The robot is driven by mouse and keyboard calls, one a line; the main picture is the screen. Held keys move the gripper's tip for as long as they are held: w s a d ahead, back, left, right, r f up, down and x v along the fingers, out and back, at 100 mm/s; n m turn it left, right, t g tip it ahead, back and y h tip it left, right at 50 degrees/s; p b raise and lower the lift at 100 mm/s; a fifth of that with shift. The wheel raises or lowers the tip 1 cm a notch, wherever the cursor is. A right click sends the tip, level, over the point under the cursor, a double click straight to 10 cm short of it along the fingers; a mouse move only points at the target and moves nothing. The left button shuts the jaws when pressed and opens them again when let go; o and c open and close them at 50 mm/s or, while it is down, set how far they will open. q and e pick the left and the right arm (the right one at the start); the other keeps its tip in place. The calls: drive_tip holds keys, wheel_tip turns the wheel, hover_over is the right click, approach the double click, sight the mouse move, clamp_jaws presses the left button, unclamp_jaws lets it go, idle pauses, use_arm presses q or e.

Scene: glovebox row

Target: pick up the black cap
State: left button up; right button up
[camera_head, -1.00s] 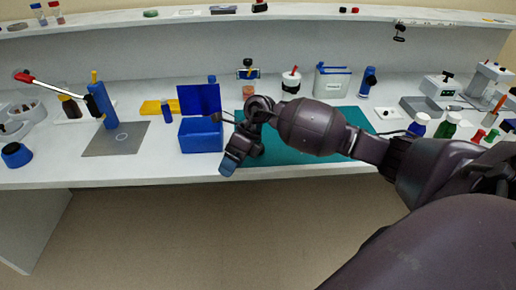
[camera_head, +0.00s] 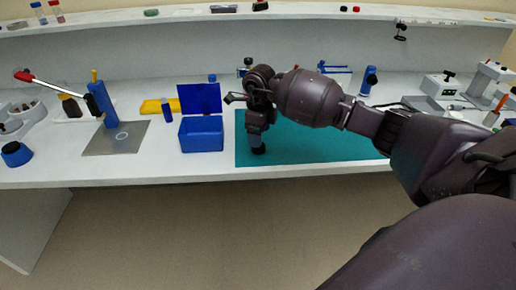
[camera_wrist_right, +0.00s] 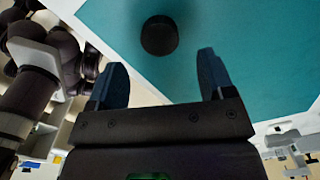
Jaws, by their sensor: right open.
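The black cap (camera_wrist_right: 159,35) is a small round dark piece on the teal mat (camera_wrist_right: 225,25) in the right wrist view. In the head view the cap (camera_head: 259,150) is a dark spot near the mat's front left, just under my right gripper. My right gripper (camera_wrist_right: 160,72) is open and empty, its two blue fingers apart. The cap lies beyond the fingertips, roughly in line with the gap, not between them. In the head view the gripper (camera_head: 256,139) points down over the mat, and its fingers are hard to make out. My left gripper is not in view.
An open blue box (camera_head: 201,136) stands left of the mat. A grey plate (camera_head: 114,140) with a blue lever press (camera_head: 101,103) is further left. My right arm hides part of the bench's back right. The mat's front middle (camera_head: 320,150) is clear.

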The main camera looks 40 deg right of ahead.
wheel_tip(320, 180, down, 5)
drive_tip(key=shift+w+r, duration=0.1)
drive_tip(key=shift+w, duration=0.05)
drive_tip(key=c, duration=1)
